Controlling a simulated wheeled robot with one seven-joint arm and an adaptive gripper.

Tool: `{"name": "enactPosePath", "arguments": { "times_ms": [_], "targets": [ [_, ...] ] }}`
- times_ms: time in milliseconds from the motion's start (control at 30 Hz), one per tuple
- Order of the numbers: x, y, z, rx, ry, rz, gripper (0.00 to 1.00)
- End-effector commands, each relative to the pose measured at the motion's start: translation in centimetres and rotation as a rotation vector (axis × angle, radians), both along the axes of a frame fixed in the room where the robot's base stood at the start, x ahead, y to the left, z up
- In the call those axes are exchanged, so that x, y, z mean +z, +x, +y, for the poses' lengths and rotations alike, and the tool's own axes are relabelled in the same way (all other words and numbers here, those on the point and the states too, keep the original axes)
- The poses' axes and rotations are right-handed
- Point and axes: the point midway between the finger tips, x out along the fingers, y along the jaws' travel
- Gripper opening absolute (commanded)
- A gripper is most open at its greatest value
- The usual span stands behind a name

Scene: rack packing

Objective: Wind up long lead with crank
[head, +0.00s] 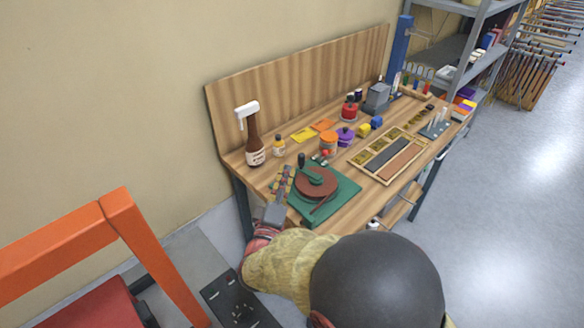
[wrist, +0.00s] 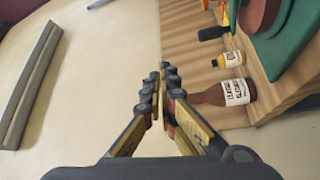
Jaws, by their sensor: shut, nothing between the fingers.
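A reddish-brown reel (head: 316,184) sits on a green base (head: 344,190) near the front left of the workbench. A dark crank arm lies across its top, with an upright black knob (head: 301,159) at the far left side. A short reddish-brown strip (head: 319,206), possibly the lead, extends over the base at the front. My gripper (head: 287,172) is shut and empty, left of the reel and apart from the knob as far as I can tell. In the wrist view my gripper (wrist: 164,72) points past the bench edge, with the reel (wrist: 258,14) at the upper right.
Jars, including an orange-topped one (head: 328,144), and a wooden tray (head: 361,162) are to the right. An orange frame (head: 120,212) stands at the left.

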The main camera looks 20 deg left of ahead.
Motion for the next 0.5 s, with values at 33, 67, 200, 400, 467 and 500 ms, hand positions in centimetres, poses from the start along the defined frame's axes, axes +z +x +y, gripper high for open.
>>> {"name": "enactPosePath", "arguments": {
  "times_ms": [33,67,200,400,467,500],
  "targets": [
    [-2.9,-0.9,-0.1,0.037,-0.08,0.05,0.0],
    [-4.2,-1.4,-0.1,0.058,-0.118,0.073,0.0],
    [-7.3,-2.3,1.3,0.14,-0.249,0.14,0.0],
    [-7.7,-1.3,1.6,0.139,-0.28,0.15,0.0],
    [-7.8,-0.5,1.7,0.138,-0.279,0.15,0.0],
    [-7.9,0.1,1.8,0.137,-0.279,0.151,0.0]
  ]
}}
